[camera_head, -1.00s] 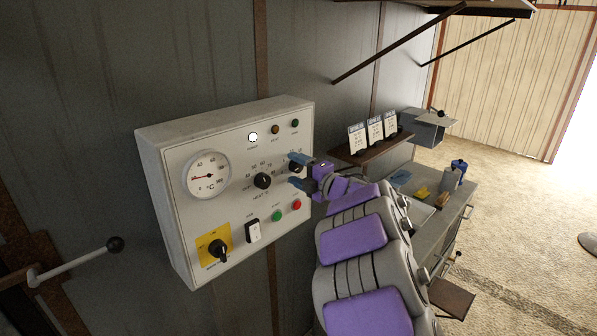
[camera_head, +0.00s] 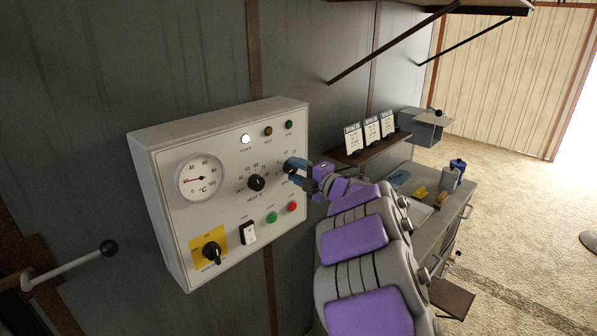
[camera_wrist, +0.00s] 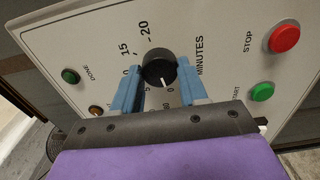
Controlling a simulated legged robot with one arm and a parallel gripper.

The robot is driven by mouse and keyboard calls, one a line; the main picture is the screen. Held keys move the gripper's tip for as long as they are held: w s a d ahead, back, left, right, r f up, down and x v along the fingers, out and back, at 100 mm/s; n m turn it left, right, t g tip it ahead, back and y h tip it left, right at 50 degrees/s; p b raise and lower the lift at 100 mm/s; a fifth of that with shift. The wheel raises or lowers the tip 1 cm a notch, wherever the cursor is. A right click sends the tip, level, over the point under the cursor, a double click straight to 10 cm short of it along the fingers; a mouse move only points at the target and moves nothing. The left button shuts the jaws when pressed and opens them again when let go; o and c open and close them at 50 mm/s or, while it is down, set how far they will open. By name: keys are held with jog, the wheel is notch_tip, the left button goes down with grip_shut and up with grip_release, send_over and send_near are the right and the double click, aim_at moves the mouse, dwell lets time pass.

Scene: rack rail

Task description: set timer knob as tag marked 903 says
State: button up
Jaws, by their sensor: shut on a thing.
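The timer knob (camera_wrist: 158,68) is black and round, on the white control panel (camera_wrist: 215,35) beside the word MINUTES. Its white line points down in the wrist view, toward the small marks near 0 and 5. Numbers 15 and 20 show above it. My gripper (camera_wrist: 158,88) has its blue fingers on either side of the knob and is shut on it; it also shows in the head view (camera_head: 297,172). Three white tags (camera_head: 353,138) (camera_head: 372,130) (camera_head: 387,123) stand on the small shelf. Their print is too small to read, so I cannot tell which is 903.
The panel also carries a HEAT knob (camera_head: 256,183), a dial gauge (camera_head: 201,178), a yellow-backed switch (camera_head: 211,252), a white rocker (camera_head: 248,232), a green START button (camera_wrist: 262,92) and a red STOP button (camera_wrist: 284,39). A workbench (camera_head: 425,227) stands to the right.

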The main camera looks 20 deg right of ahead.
jog(key=shift+p, duration=0.35)
jog(key=shift+r+m+p, duration=0.1)
jog(key=shift+m+p, duration=0.6)
jog(key=shift+p, duration=0.15)
jog(key=m+p, duration=0.2)
jog(key=p, duration=0.1)
jog(key=shift+p, duration=0.35)
jog(key=m+p, duration=0.5)
jog(key=p, duration=0.1)
jog(key=m+p, duration=0.4)
jog(key=p, duration=0.1)
jog(key=shift+p, duration=0.4)
jog(key=m+p, duration=0.5)
jog(key=shift+f, duration=0.3)
jog(key=shift+m, duration=0.3)
